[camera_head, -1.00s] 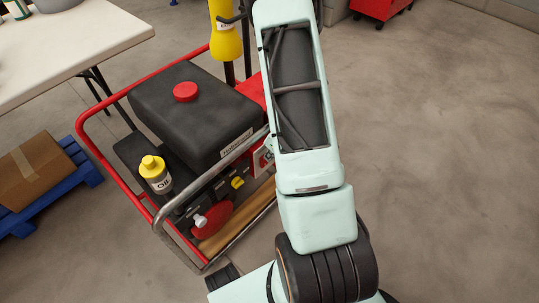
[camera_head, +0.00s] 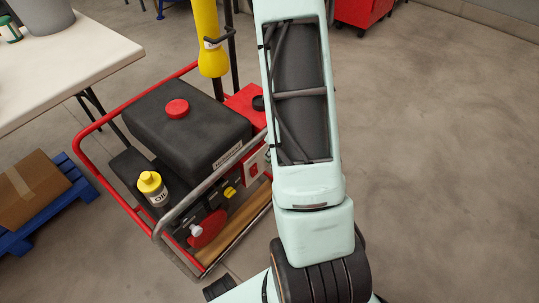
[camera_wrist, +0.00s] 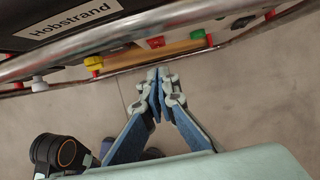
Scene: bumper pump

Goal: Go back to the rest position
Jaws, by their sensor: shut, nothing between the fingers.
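My gripper (camera_wrist: 158,92) shows in the wrist view, with its two blue-padded fingers together and nothing between them. It is in front of the frame of a red-framed machine (camera_head: 187,122), with bare floor behind the fingertips. The machine has a black tank with a red cap (camera_head: 177,109). In the head view my pale green arm hides part of the machine's right side, and my gripper is not visible there. In the wrist view the machine's label plate (camera_wrist: 75,22) reads "Hobstrand", and a metal bar (camera_wrist: 150,22) runs below it.
An oil bottle with a yellow cap (camera_head: 152,188) stands on the machine. A yellow container (camera_head: 208,40) is behind it. A white table (camera_head: 70,60) is at upper left, and a cardboard box (camera_head: 30,190) lies on a blue pallet (camera_head: 75,190).

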